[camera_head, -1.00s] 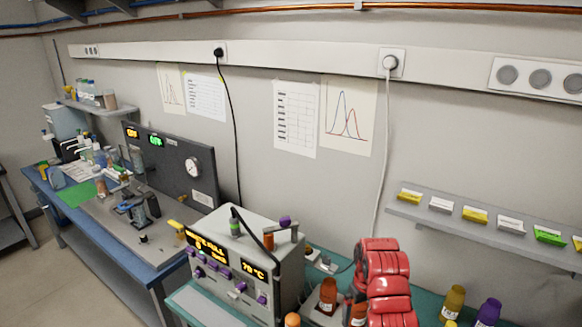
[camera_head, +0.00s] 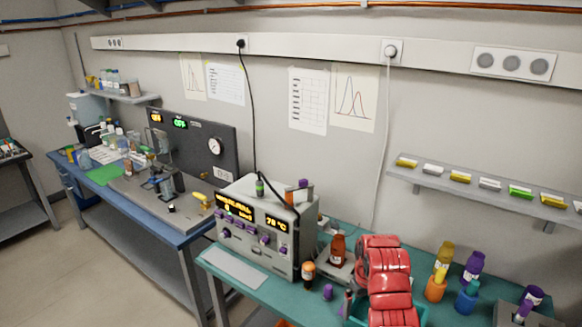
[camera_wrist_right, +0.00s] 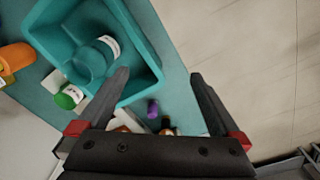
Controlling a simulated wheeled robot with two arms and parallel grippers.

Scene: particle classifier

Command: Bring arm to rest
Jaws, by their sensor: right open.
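My red right arm (camera_head: 385,280) stands over the teal bench at the lower middle of the head view; its gripper is mostly hidden there. In the right wrist view my right gripper (camera_wrist_right: 160,80) is open, with nothing between its fingers. Below it, a teal bin (camera_wrist_right: 152,52) holds a teal rounded item (camera_wrist_right: 88,60) with a white label, and a green-capped piece (camera_wrist_right: 69,97) lies by the bin's edge. A small purple item (camera_wrist_right: 153,109) shows between the fingers, lower down. My left gripper is in neither view.
A grey machine (camera_head: 262,225) with lit displays stands left of the arm. Brown bottles (camera_head: 338,249) and an orange-capped bottle (camera_head: 308,274) are close to the arm. Yellow (camera_head: 444,255) and purple bottles (camera_head: 473,265) stand to its right. A wall shelf (camera_head: 480,190) holds small boxes.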

